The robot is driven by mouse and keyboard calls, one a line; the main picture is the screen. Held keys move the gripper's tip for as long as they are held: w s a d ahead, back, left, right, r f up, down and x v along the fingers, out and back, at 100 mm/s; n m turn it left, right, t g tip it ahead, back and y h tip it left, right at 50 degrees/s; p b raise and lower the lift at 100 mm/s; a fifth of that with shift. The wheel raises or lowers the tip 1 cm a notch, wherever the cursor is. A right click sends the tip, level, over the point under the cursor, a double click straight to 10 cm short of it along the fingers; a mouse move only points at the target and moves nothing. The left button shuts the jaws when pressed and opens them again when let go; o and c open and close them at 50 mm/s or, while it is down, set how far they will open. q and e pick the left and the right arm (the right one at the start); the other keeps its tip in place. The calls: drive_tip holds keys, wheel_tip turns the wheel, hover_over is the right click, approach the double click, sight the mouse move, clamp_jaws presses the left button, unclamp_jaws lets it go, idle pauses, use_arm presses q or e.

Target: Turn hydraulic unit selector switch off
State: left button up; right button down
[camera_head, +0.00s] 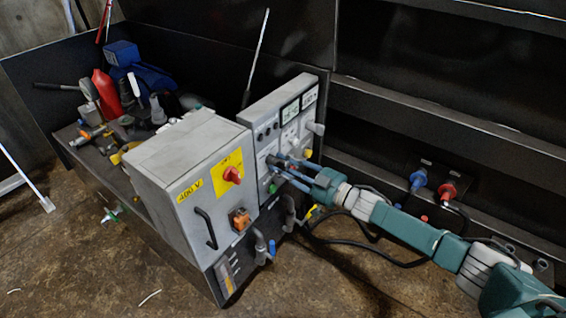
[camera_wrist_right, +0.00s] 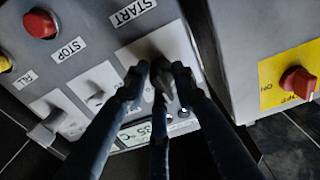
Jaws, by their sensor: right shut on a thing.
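The grey control panel (camera_head: 265,140) stands upright on the right side of the machine, with displays, knobs and buttons. My right gripper (camera_head: 277,168) reaches it from the right. In the right wrist view, my right gripper (camera_wrist_right: 157,78) is closed around a small selector knob (camera_wrist_right: 160,82) below the START label. The fingers cover most of the knob, so its setting cannot be read. Two similar grey selector knobs are beside it, one near (camera_wrist_right: 97,98) and one farther left (camera_wrist_right: 46,130). My left gripper is in neither view.
A grey cabinet (camera_head: 185,155) with a red rotary switch (camera_head: 232,174) on a yellow plate stands left of the panel. A red STOP button (camera_wrist_right: 40,23) is near the held knob. Cables hang near my right arm.

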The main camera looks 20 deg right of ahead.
drive_tip(key=shift+w+d+r+m, duration=0.3)
drive_tip(key=shift+d+m, duration=0.1)
drive_tip(key=shift+d, duration=0.1)
drive_tip(key=c, duration=1.6)
unclamp_jaws()
drive_tip(key=shift+c, duration=0.2)
drive_tip(key=shift+f, duration=0.15)
drive_tip(key=shift+s+a+f, duration=0.15)
drive_tip(key=v, duration=1.2)
